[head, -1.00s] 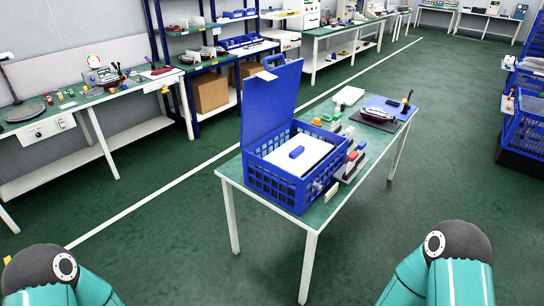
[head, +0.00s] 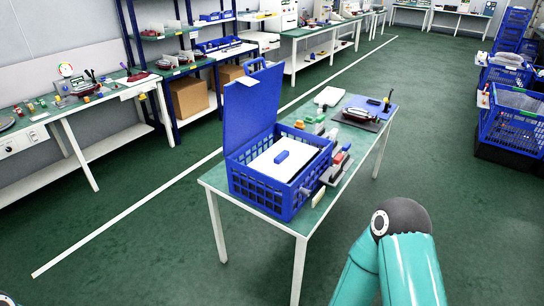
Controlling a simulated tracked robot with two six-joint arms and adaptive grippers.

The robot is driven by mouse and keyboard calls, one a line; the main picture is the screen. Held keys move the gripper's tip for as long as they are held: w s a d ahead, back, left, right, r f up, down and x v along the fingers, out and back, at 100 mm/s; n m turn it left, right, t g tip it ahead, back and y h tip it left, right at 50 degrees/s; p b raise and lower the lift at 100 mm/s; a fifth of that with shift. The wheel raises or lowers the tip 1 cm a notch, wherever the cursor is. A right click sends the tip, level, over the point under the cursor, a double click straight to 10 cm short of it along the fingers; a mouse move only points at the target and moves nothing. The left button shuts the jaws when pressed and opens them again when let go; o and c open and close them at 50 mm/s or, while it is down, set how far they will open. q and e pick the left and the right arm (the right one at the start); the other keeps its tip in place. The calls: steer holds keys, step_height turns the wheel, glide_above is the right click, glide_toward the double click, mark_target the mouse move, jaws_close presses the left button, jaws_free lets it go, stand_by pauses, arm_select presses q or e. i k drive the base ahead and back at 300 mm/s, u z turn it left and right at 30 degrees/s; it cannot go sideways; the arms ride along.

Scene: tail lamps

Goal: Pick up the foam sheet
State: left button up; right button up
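A white flat sheet (head: 268,165), which looks like the foam sheet, lies inside a blue open-lattice crate (head: 250,190) on the table. A small blue block or handle (head: 282,157) sits on top of the sheet. The crate's blue lid (head: 250,110) stands raised at its left. What lies under the sheet is hidden. Neither gripper shows; only the bent part of my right arm is in view at the lower right, and a sliver of my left arm at the lower left corner.
The green-topped table (head: 213,181) also bears small coloured parts, a white item (head: 329,96) and a dark tray with a lamp (head: 358,115). A workbench (head: 55,113) and shelves stand left, blue crates (head: 512,125) right. Green floor is clear around the table.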

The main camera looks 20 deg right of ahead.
mark_target(283, 160)
steer(key=i, duration=0.85)
steer(key=z, duration=0.05)
